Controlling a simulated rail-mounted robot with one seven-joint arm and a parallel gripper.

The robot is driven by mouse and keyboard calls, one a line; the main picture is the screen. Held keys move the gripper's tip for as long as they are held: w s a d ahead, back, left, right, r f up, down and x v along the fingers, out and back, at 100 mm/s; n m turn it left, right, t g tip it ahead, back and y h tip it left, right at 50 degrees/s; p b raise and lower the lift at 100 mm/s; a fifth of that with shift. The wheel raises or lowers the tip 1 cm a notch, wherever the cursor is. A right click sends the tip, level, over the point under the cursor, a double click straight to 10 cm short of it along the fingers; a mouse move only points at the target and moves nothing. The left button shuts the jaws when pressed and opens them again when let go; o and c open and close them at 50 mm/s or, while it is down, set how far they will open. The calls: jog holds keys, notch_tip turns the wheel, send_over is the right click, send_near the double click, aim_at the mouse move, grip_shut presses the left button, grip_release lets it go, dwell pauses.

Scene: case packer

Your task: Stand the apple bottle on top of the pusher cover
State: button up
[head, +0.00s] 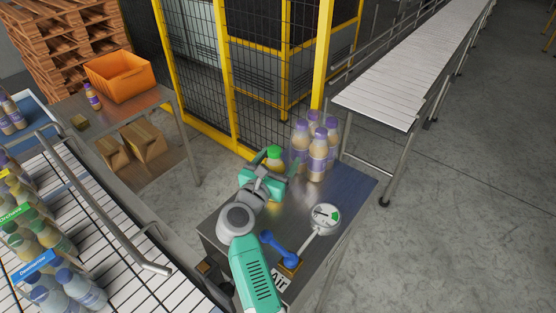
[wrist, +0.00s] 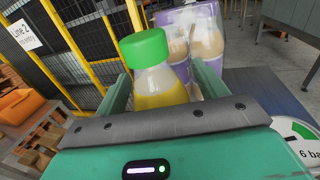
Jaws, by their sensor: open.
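The apple bottle (head: 274,156), with a green cap and yellow juice, stands at the far left part of a metal cabinet top that I take to be the pusher cover (head: 350,188). My gripper (head: 270,170) is open, with the bottle between its fingers. In the wrist view the bottle (wrist: 158,86) shows upright between the two green fingers (wrist: 162,82), with a gap on the right side. Its base is hidden behind my gripper, so I cannot see its contact with the cover.
Several purple-capped bottles (head: 318,150) in clear wrap stand close to the right of the apple bottle. A pressure gauge (head: 325,217) and a blue-handled valve (head: 278,247) are at the near side. Yellow-framed mesh fencing (head: 230,85) rises behind.

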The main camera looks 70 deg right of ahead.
jog(key=a+b, duration=0.2)
jog(key=a, duration=1)
jog(key=shift+w, duration=0.2)
